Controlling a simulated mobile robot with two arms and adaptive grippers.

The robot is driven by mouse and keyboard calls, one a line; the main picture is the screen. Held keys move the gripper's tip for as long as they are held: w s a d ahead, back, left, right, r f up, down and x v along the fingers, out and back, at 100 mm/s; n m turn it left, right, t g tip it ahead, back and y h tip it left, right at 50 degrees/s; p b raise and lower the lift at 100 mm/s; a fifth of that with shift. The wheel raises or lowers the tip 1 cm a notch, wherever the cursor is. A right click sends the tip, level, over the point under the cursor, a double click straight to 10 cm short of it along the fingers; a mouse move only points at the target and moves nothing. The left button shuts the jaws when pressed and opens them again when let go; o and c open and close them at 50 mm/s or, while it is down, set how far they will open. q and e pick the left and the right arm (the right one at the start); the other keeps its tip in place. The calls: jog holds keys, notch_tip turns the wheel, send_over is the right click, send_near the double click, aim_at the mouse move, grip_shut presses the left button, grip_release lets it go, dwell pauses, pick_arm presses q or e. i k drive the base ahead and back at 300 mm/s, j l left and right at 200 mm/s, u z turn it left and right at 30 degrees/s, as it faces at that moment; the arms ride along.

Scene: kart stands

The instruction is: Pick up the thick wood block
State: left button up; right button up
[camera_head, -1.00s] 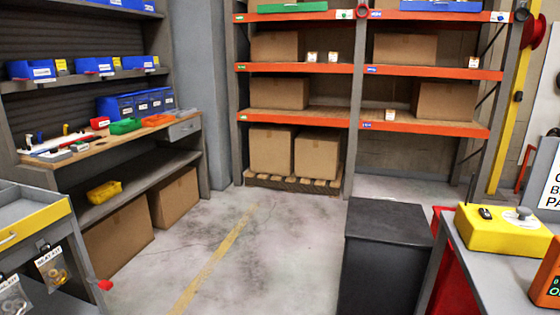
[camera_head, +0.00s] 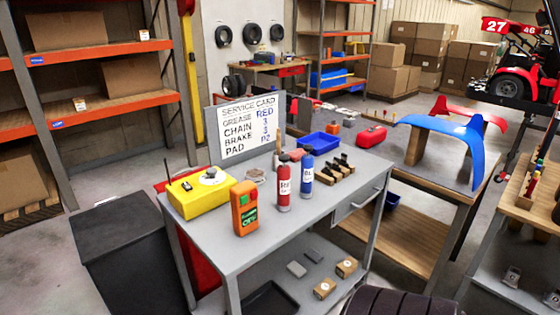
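I cannot tell which, if either, is the thick wood block. A taller wood block (camera_head: 414,145) stands under the blue curved panel on the table to the right. Neither of my grippers is in view.
The grey cart (camera_head: 250,250) carries a yellow box (camera_head: 200,192), an orange device (camera_head: 244,208), red (camera_head: 284,184) and blue (camera_head: 307,177) bottles and a service card (camera_head: 247,128). A black bin (camera_head: 130,265) stands left. A dark ribbed object (camera_head: 400,303) is at the bottom edge.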

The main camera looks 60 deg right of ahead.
aim_at(346, 267)
jog(key=z, duration=2.45)
